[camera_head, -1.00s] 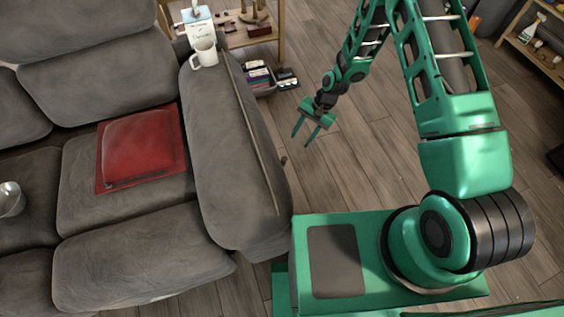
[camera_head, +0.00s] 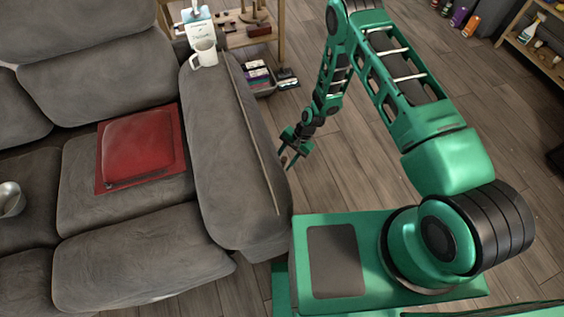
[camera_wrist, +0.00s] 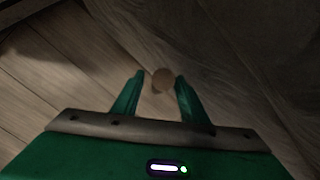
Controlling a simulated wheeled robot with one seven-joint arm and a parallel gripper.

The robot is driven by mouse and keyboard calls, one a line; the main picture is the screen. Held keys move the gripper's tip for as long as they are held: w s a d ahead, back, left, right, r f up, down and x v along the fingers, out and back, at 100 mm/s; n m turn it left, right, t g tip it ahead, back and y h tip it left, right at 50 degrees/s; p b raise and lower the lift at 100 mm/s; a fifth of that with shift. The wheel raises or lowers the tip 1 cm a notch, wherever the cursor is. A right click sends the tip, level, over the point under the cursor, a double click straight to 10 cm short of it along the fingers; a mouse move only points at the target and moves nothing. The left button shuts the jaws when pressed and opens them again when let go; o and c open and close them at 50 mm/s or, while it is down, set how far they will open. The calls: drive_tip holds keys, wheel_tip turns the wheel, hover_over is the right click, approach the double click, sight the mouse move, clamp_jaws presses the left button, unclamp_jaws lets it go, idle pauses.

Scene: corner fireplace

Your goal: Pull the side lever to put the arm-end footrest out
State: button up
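The grey sofa (camera_head: 125,70) is at the left in the head view, its padded arm (camera_head: 222,150) nearest my base. The arm-end seat (camera_head: 80,185) has a front section (camera_head: 145,265) below it. My gripper (camera_head: 289,160) is low beside the outer side of that arm, fingers pointing down and left. In the wrist view my gripper (camera_wrist: 159,76) is open. A round tan knob (camera_wrist: 162,80), which looks like the side lever's end, shows between the fingertips; I cannot tell whether they touch it. The lever's shaft is not clear, and my gripper covers that spot in the head view.
A red cushion (camera_head: 140,145) lies on the arm-end seat. A white mug (camera_head: 204,53) stands on the arm's far end. A wooden shelf (camera_head: 250,38) and a bin of boxes (camera_head: 260,76) are behind. The wood floor (camera_head: 350,160) right of the arm is clear.

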drive_tip(key=shift+a+f, duration=0.2)
drive_tip(key=shift+f, duration=0.25)
